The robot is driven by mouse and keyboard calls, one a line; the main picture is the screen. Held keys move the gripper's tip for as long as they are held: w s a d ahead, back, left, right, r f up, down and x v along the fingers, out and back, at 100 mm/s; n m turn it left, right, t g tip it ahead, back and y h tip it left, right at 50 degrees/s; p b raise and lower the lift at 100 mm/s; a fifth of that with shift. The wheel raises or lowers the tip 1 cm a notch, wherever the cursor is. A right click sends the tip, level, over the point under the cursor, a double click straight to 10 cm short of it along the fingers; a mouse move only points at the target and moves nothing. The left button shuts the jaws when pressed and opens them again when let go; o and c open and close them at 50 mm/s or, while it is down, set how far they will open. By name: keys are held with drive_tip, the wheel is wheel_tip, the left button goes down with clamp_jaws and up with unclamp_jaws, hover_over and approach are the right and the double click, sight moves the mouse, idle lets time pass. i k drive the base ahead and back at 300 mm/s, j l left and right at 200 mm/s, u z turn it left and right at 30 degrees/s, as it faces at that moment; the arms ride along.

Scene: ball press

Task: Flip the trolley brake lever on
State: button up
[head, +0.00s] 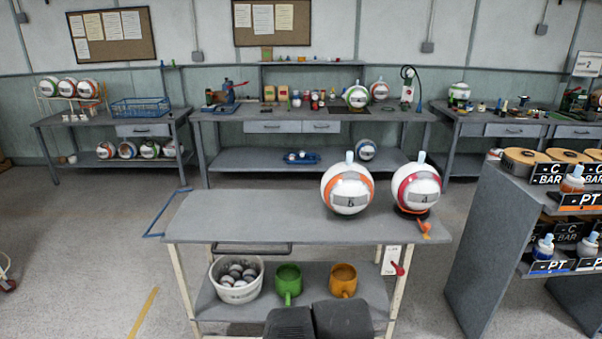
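The grey-topped trolley (270,220) stands directly in front of me on cream legs. A white plate (391,257) with small print, too small to read, is on its right front leg, just under the top. A small red lever (398,269) sits at the plate's lower edge and slants down to the right. I take it for the brake lever; its on and off marks cannot be read. My gripper is not clearly in view. Two dark grey blocks at the bottom edge look like parts of my own body.
Two white balls, one orange-banded (347,188) and one red-banded (416,187), stand on the trolley's right side. An orange piece (425,228) lies at its right corner. Below are a white bucket (236,279), a green mug (288,283) and an orange mug (343,280). A grey shelf unit (487,250) stands right.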

sight(400, 271)
drive_tip(key=i+l+z, duration=0.15)
drive_tip(key=i+l, duration=0.8)
